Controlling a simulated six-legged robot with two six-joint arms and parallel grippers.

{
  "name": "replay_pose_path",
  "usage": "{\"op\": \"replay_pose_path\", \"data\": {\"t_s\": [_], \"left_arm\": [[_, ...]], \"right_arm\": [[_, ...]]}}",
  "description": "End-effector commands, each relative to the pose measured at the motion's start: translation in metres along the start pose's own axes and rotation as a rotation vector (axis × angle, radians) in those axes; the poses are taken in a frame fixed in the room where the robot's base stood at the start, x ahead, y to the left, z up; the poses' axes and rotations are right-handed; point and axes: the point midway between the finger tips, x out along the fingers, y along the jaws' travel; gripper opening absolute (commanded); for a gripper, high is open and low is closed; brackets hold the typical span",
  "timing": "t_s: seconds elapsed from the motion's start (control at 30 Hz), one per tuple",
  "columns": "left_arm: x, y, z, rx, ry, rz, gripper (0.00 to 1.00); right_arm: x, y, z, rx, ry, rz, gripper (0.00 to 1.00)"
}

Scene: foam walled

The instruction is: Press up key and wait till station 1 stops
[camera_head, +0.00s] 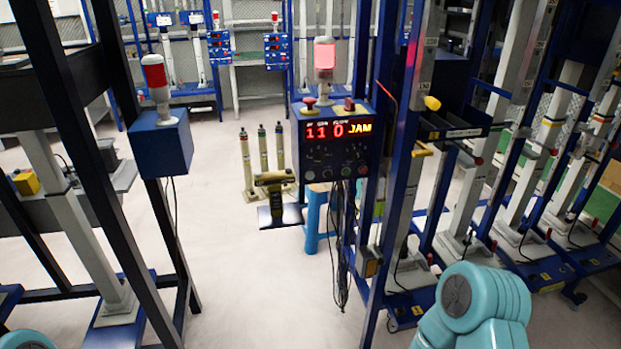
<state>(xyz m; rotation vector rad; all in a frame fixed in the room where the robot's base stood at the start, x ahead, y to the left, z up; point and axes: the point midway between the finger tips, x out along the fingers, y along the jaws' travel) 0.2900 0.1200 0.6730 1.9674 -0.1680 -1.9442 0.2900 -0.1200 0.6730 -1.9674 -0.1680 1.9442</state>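A blue control box (340,143) with a dark front panel stands in the middle on the rack frame. Its red display (325,131) reads 110, with JAM in yellow beside it. Small keys or knobs (335,165) sit below the display; their labels are too small to read, so I cannot tell which is the up key. A lit red beacon (325,55) and a red button (310,102) are on top of the box. I cannot tell which rack is station 1. Teal parts of my arms show at the lower right and bottom left corner; neither gripper is in view.
Blue rack posts (400,160) with grey columns fill the right side. A blue box with a red beacon (155,70) stands at left. A small stand (280,200), a blue stool (318,215) and hanging cables are near the control box. The pale floor (260,290) in front is open.

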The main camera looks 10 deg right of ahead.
Motion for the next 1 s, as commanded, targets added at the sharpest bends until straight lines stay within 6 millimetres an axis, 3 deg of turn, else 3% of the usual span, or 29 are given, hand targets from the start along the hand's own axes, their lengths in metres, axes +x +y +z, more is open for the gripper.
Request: {"op": "replay_pose_path", "data": {"t_s": [0.03, 0.1, 0.13, 1.0], "left_arm": [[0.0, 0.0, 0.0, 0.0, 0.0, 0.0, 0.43], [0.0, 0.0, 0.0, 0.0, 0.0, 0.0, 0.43], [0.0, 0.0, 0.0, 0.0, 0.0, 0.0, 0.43], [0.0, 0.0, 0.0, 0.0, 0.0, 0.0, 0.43]], "right_arm": [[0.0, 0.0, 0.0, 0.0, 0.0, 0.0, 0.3], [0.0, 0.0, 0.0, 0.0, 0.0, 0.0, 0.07], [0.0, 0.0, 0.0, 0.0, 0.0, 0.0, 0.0], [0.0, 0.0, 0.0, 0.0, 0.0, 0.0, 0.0]]}}
